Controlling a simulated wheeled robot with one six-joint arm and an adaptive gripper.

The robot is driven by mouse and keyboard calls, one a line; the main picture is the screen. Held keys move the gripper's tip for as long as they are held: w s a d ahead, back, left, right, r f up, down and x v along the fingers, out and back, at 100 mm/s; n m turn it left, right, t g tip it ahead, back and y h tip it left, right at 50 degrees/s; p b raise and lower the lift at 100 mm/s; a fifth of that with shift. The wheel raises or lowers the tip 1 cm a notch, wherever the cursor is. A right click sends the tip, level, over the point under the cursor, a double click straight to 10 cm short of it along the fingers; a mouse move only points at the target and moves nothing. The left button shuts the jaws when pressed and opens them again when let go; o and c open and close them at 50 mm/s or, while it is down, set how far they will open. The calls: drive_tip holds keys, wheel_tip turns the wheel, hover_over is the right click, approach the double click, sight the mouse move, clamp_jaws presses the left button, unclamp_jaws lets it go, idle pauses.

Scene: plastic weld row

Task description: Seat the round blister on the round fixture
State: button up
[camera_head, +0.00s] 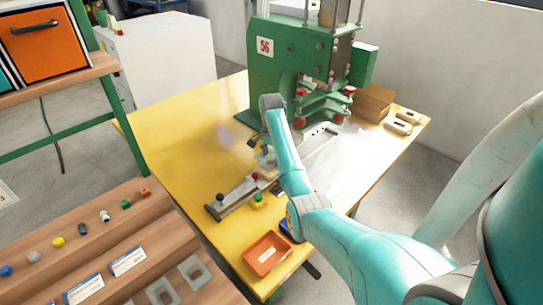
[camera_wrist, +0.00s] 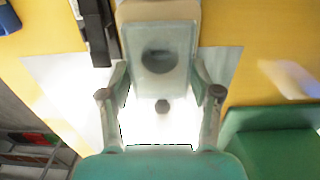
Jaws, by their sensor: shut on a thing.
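My gripper (camera_wrist: 160,76) has its two fingers on either side of a pale, translucent rectangular piece with a dark round spot, which I take to be the round blister (camera_wrist: 160,36). The fingers touch its sides. In the head view my gripper (camera_head: 262,150) is small and partly behind my arm, above the yellow table near the rail; the blister cannot be made out there. A beige edge shows just beyond the blister in the wrist view. I cannot tell the round fixture for certain, nor whether the blister touches it.
A metal rail (camera_head: 232,197) with red and black knobs crosses the yellow table (camera_head: 170,125) toward the green press (camera_head: 275,60). An orange tray (camera_head: 267,254) stands at the front. The table's left side is mostly clear.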

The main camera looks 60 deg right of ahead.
drive_tip(key=shift+f, duration=0.85)
idle(0.4)
drive_tip(key=o, duration=1)
drive_tip(key=c, duration=0.4)
drive_tip(key=shift+c, duration=0.2)
drive_tip(key=shift+r, duration=0.1)
wheel_tip(320, 180, up, 7)
drive_tip(key=shift+s, duration=0.1)
idle(0.6)
